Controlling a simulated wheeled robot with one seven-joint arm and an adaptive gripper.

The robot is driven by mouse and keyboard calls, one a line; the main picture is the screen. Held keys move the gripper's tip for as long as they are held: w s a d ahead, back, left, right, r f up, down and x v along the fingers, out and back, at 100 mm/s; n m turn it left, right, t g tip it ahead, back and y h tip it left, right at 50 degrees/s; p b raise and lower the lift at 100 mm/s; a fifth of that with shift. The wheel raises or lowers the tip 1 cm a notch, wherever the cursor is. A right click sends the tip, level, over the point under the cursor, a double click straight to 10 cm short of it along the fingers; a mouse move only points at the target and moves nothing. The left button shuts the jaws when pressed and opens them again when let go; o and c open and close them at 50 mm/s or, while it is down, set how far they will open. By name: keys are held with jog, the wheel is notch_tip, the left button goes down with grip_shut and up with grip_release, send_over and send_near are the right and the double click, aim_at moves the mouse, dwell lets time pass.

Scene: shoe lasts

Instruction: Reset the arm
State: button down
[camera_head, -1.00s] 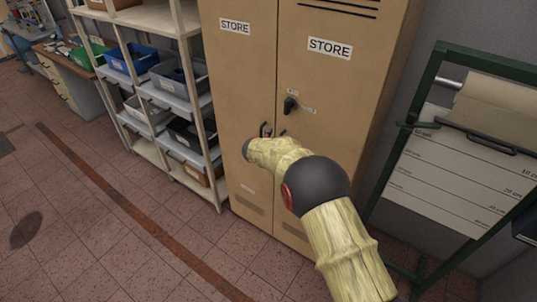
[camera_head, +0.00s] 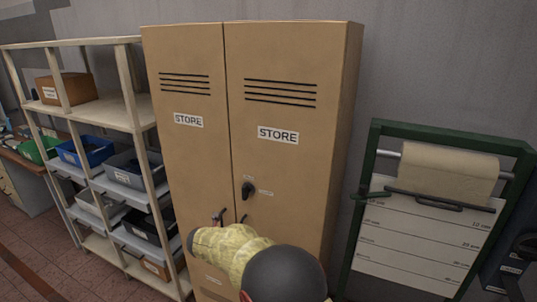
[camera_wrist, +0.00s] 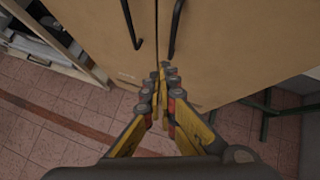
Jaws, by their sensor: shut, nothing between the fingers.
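My gripper (camera_wrist: 162,74) shows in the wrist view with its yellow fingers drawn together and nothing between them. It points at the lower part of the tan store cabinet, with its tips below the two dark door handles, left (camera_wrist: 132,24) and right (camera_wrist: 176,28). I cannot tell how far the tips are from the doors. In the head view my arm, wrapped in a yellowish cover, rises from the bottom in front of the cabinet (camera_head: 290,190) and hides its lower doors. The gripper itself is mostly hidden there.
Both cabinet doors look closed, with a black knob (camera_head: 247,190) on the right one. A pale shelf rack (camera_head: 120,112) with bins stands left. A green-framed stand (camera_head: 365,190) with a paper roll (camera_head: 450,172) stands right. Tiled floor (camera_wrist: 50,130) shows below.

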jog(key=s+a+n+g+y, duration=0.1)
jog(key=s+a+n+y, duration=0.6)
jog(key=n, duration=0.8)
jog(key=s+d+r+n+g, duration=0.4)
jog(key=s+r+n, duration=0.1)
jog(key=s+n, duration=0.55)
jog(key=s+d+r+n+h+b, duration=0.1)
jog(key=s+d+r+n+h, duration=0.1)
jog(key=s+d, duration=0.6)
jog(key=s+d+r+n+t+h+b, duration=0.1)
jog(key=s+d+r+n, duration=0.3)
jog(key=s+d, duration=0.5)
jog(key=s+d+r+n+h+b, duration=0.3)
jog(key=s+d, duration=0.6)
jog(key=d, duration=1.7)
jog(key=shift+s+r+n+t+h, duration=0.2)
jog(key=shift+r+n+t+h, duration=0.15)
jog(key=shift+n, duration=0.3)
